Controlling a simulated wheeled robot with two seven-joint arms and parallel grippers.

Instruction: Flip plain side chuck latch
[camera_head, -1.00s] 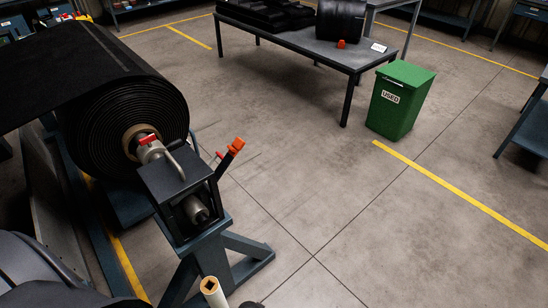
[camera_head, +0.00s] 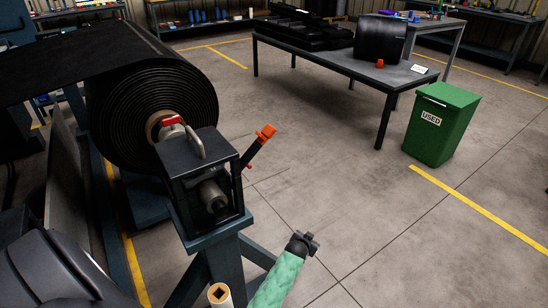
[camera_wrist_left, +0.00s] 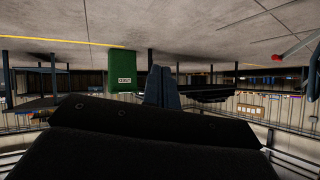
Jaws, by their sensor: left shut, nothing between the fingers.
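The roll stand's chuck (camera_head: 168,132) sits at the near end of the black belt roll (camera_head: 150,85). A red latch piece (camera_head: 173,120) lies on top of it beside a curved silver handle (camera_head: 194,141). An orange-handled lever (camera_head: 265,133) leans up and right from the stand's box. My left gripper (camera_head: 302,241), on a teal-sleeved arm, is right of and below the box, apart from it. Its dark fingers (camera_wrist_left: 163,86) are shut and empty in the upside-down left wrist view. A red and grey bar (camera_wrist_left: 290,55) shows there; I cannot tell which part it is. My right gripper is out of view.
A beige tube with a square hole (camera_head: 219,295) stands close to my left arm. A green USED bin (camera_head: 441,123) and a grey table (camera_head: 330,54) stand behind. The floor right of the stand is clear.

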